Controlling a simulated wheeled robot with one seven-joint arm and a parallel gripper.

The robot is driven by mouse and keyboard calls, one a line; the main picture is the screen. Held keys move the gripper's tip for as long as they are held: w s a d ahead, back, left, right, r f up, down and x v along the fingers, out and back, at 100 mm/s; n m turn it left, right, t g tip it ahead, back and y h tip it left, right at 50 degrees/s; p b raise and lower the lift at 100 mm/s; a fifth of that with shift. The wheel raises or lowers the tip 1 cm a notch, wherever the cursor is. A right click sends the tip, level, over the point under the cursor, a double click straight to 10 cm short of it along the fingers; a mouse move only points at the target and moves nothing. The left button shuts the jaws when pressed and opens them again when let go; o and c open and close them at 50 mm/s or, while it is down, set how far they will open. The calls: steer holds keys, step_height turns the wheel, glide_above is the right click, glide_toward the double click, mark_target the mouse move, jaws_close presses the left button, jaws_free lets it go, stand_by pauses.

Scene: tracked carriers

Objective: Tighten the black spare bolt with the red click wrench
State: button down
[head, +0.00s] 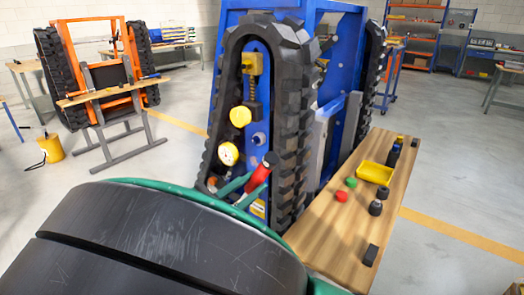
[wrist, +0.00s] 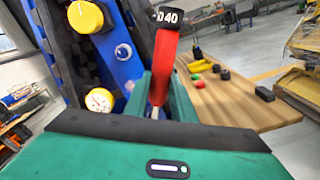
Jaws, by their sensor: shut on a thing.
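The red click wrench (head: 258,177) has a black end cap, marked 40 in the wrist view (wrist: 164,72). My gripper (head: 246,187) has green fingers and is shut on the wrench, in front of the lower part of the blue carrier (head: 228,92) with black tracks. In the wrist view the green fingers (wrist: 160,98) stand on both sides of the red handle, which leans slightly. The wrench's working end is hidden behind my gripper and arm. I cannot make out the black spare bolt for certain; it may be hidden behind the wrench or my arm.
A wooden bench (head: 335,228) at the right holds a yellow tray (head: 375,172), small red and green pieces and several black parts. Yellow knob (head: 240,116) and gauge (head: 228,153) stick out from the carrier near the wrench. An orange carrier (head: 105,70) stands far left.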

steer(key=shift+s+a, duration=0.1)
steer(key=shift+s, duration=0.1)
steer(key=v, duration=0.4)
stand_by(0.6)
